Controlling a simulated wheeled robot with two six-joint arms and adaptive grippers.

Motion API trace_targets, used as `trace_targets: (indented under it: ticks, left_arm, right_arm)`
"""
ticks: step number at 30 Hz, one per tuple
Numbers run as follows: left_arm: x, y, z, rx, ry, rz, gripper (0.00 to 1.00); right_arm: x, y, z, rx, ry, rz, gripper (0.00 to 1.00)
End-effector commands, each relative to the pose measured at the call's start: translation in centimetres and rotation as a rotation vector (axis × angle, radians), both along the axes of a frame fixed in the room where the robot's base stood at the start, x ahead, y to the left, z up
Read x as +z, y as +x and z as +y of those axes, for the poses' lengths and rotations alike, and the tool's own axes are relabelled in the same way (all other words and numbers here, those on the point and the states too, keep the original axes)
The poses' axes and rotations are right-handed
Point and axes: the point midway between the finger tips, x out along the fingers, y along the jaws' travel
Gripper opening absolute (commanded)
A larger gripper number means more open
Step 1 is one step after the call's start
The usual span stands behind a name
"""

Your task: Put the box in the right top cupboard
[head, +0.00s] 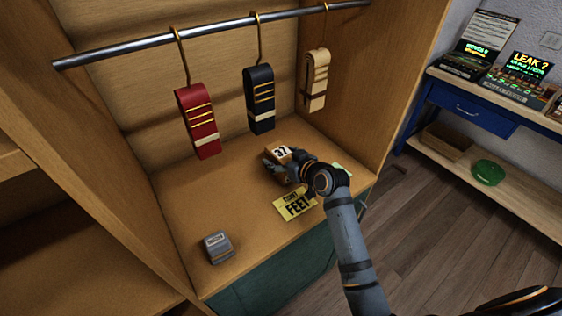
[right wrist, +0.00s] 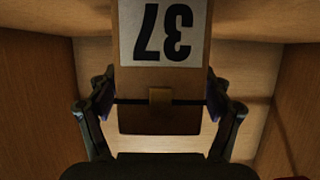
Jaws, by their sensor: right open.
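A brown box with a white label marked "37" (head: 281,152) is inside the open wooden wardrobe, near the middle of its floor. My right gripper (head: 280,166) reaches in from the lower right and is at the box, covering part of it. In the right wrist view the box (right wrist: 160,78) fills the middle, its label upside down, between the two open fingers (right wrist: 158,102). Whether the fingers touch its sides, I cannot tell. No cupboard that I can name as the right top one shows. My left gripper is not in view.
Red (head: 198,118), dark (head: 260,95) and cream (head: 317,80) striped hangings hang from a metal rail (head: 165,37) above. A yellow "FEET" card (head: 295,204) and a small grey box (head: 218,247) lie on the wardrobe floor. A blue-drawer workbench (head: 470,110) stands at right.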

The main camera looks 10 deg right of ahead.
Motion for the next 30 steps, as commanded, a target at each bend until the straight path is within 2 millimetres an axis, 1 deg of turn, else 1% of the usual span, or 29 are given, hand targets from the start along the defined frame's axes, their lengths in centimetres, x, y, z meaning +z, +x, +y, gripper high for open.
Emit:
trace_targets:
  ticks: [3, 15, 18, 19, 20, 26, 30]
  left_arm:
    - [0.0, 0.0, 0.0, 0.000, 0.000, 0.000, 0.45]
    - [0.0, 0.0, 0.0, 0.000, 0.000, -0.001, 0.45]
    - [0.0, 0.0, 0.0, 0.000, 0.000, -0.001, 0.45]
    - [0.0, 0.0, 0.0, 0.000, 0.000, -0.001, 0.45]
    - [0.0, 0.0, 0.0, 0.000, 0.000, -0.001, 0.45]
    - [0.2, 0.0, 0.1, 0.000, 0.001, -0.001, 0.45]
    - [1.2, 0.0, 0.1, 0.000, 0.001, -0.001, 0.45]
  right_arm:
    - [0.0, 0.0, 0.0, 0.000, 0.000, 0.000, 0.79]
    - [0.0, -0.1, 0.0, 0.000, 0.000, 0.001, 0.25]
    - [0.0, -0.1, 0.0, 0.000, 0.000, 0.001, 0.13]
    - [0.1, -0.1, 0.0, 0.000, 0.000, -0.001, 0.13]
    - [0.1, -0.1, 0.0, 0.000, 0.000, -0.001, 0.07]
    - [0.2, 0.0, -0.1, -0.001, 0.000, -0.001, 0.06]
    - [1.3, 0.4, -0.3, -0.005, -0.001, -0.003, 0.06]
